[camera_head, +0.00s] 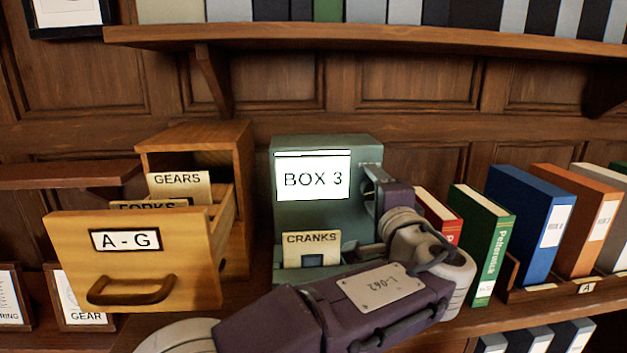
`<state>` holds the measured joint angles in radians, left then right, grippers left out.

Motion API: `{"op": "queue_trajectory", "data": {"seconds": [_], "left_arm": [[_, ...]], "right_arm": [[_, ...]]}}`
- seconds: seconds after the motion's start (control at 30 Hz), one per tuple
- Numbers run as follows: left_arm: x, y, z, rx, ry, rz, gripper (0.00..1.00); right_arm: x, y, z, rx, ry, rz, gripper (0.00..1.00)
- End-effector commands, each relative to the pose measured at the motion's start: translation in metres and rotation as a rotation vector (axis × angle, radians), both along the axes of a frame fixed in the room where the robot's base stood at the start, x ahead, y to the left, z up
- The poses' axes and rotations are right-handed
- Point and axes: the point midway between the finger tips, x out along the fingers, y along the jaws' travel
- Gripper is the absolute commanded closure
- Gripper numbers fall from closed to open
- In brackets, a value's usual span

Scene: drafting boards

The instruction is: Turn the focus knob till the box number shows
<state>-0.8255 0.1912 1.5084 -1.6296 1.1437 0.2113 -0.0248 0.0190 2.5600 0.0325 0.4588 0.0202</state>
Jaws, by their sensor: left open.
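A grey-green viewer box (325,220) stands in the middle of the wooden counter. Its lit white screen (313,178) reads "BOX 3" in sharp letters. A card marked "CRANKS" (311,248) sits in the slot below the screen. My left arm crosses in front, low, and bends back up at the right. My left gripper (376,188) is open at the right side of the viewer, close to its upper right edge. The focus knob is not visible; the gripper and wrist cover that side. I cannot tell whether the fingers touch it. My right gripper is not in view.
An open wooden drawer labelled "A - G" (125,255) juts out at the left, with cards marked "GEARS" (180,188) and "FORKS" (150,205). A red book (440,212), a green book (483,235) and binders (540,220) stand at the right. A shelf (390,38) runs above.

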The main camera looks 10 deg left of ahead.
Motion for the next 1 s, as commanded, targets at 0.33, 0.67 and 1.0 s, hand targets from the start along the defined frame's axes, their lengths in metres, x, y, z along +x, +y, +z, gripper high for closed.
{"op": "queue_trajectory", "data": {"seconds": [0.33, 0.67, 1.0], "left_arm": [[-0.046, -0.016, -0.002, -0.001, -0.002, -0.005, 0.4], [-0.084, -0.028, -0.001, 0.0, 0.001, -0.002, 0.4], [-0.085, -0.028, 0.0, 0.0, 0.0, 0.0, 0.4]], "right_arm": [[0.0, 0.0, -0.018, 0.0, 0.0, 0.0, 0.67], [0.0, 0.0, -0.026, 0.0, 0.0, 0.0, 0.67], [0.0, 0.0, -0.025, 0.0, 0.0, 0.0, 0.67]]}}
